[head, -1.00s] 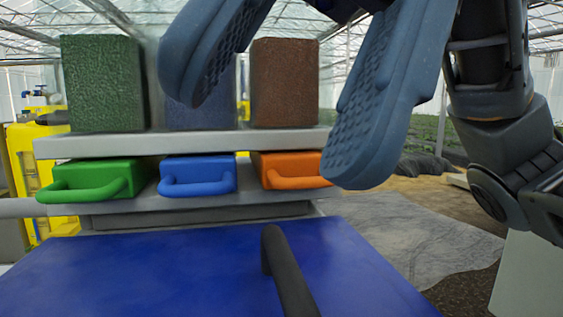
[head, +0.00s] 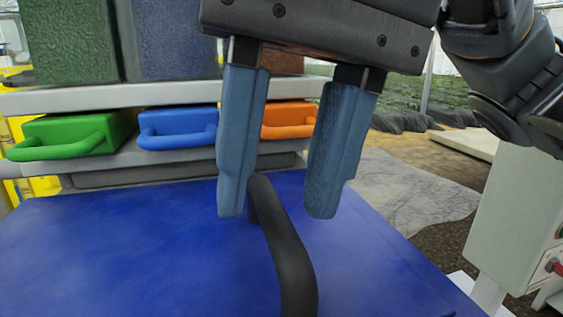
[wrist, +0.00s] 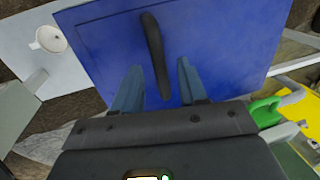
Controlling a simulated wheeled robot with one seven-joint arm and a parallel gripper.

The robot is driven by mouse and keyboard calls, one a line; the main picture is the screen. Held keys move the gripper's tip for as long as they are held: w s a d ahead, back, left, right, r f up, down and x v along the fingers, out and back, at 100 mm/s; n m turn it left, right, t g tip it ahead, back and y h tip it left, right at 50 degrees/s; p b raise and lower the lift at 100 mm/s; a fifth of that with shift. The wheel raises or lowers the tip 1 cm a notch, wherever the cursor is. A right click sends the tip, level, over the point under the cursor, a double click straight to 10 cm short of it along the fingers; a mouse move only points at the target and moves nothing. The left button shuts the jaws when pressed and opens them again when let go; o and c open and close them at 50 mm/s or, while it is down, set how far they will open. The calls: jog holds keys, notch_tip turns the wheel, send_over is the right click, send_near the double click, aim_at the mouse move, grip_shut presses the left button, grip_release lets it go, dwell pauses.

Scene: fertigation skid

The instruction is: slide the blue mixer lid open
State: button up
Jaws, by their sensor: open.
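The blue mixer lid (head: 120,250) is a flat blue panel across the front of the head view, and it fills the upper middle of the wrist view (wrist: 220,50). A black bar handle (head: 285,255) stands on it; it also shows in the wrist view (wrist: 155,50). My gripper (head: 275,212) is open and points down over the far end of the handle. In the wrist view its two fingers (wrist: 160,85) stand on either side of the handle's near end. I cannot tell whether the fingers touch the handle or the lid.
Behind the lid is a grey shelf with green (head: 75,135), blue (head: 178,128) and orange (head: 290,121) handled drawers. Textured green (head: 70,45) and blue (head: 170,40) blocks stand above. A pale cabinet (head: 520,215) is at right. A white cup (wrist: 49,38) shows in the wrist view.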

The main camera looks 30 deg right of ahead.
jog(key=shift+f, duration=0.3)
grip_shut()
dwell(0.6)
